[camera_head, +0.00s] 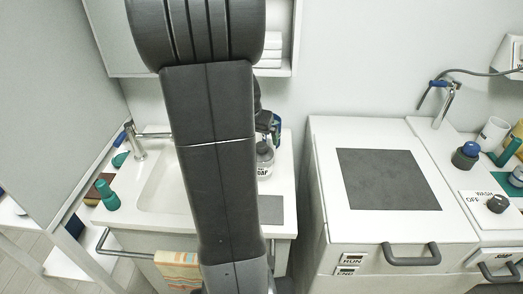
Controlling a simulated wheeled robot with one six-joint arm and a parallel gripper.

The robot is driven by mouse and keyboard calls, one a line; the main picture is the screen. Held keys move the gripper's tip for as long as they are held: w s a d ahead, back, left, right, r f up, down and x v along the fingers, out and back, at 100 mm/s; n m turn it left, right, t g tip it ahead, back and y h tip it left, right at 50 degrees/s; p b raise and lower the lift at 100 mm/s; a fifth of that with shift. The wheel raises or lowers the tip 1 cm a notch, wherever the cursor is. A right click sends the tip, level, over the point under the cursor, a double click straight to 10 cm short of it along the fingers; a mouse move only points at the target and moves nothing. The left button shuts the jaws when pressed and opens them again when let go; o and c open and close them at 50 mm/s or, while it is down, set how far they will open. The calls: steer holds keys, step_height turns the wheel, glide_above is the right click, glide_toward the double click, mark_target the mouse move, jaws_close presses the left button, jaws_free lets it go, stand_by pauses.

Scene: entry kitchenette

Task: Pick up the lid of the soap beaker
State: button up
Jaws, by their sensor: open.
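My gripper (264,122) shows only in part from behind my arm, just above the beaker. It is open, and its fingertips are mostly hidden. I cannot tell whether it touches the lid.
A blue-green item (276,127) is behind the beaker. The sink (162,188) and tap (137,142) are on the left, with a green bottle (107,196) at the counter edge. A grey mat (270,209) lies in front of the beaker. A white cabinet (108,38) hangs above.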

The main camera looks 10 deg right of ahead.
mark_target(265, 153)
steer(key=x, duration=0.2)
steer(key=shift+w+d+f, duration=0.1)
steer(key=shift+f, duration=0.3)
steer(key=shift+w+d+p+x, duration=0.15)
steer(key=shift+d+p+x, duration=0.05)
steer(key=shift+x, duration=1.15)
steer(key=shift+w+d+p+x, duration=0.1)
steer(key=shift+d+p+x, duration=0.1)
steer(key=shift+x, duration=1.1)
steer(key=shift+r, duration=0.2)
steer(key=c, duration=1.1)
